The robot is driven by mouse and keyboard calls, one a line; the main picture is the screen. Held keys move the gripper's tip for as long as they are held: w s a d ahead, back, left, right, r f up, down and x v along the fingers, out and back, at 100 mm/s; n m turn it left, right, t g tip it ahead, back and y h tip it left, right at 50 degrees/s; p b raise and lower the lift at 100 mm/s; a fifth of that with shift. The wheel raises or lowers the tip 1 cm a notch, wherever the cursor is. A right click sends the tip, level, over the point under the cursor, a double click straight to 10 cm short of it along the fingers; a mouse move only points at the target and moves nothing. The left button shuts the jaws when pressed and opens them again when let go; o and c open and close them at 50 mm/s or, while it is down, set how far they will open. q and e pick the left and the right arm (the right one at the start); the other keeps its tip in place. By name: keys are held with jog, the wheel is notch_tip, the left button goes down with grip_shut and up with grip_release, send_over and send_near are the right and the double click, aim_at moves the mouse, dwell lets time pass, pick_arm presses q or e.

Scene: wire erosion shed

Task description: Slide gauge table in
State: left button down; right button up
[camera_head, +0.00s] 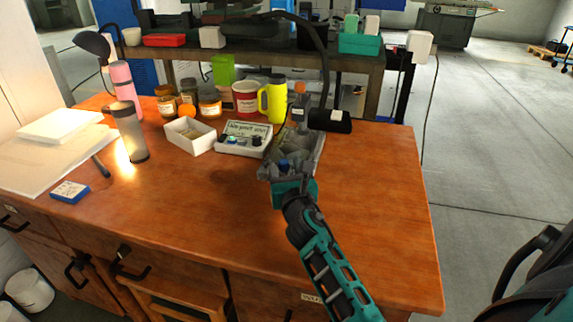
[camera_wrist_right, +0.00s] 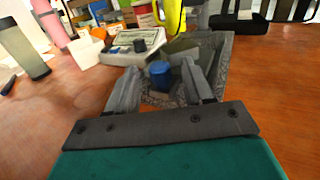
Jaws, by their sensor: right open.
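A grey speckled fixture (camera_head: 310,148), which may be the gauge table, sits on the wooden desk right of centre. It also shows in the right wrist view (camera_wrist_right: 222,62), behind and beside the fingers. A blue round knob (camera_wrist_right: 160,74) shows between the fingertips in the wrist view. My right gripper (camera_head: 285,170) reaches in from the front over the near side of the fixture. In the wrist view its two grey fingers (camera_wrist_right: 160,80) stand apart, one on each side of the knob. I cannot tell whether they touch it. My left gripper is out of view.
A white instrument box (camera_head: 262,150) and a white open tray (camera_head: 190,139) stand left of the fixture. A yellow mug (camera_head: 274,98) and a black lamp (camera_head: 330,121) stand behind it. The wooden desk (camera_head: 380,200) is clear at the right and front.

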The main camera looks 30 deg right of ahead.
jog(key=shift+w, duration=0.15)
grip_shut()
dwell(0.5)
jog(key=shift+d, duration=0.1)
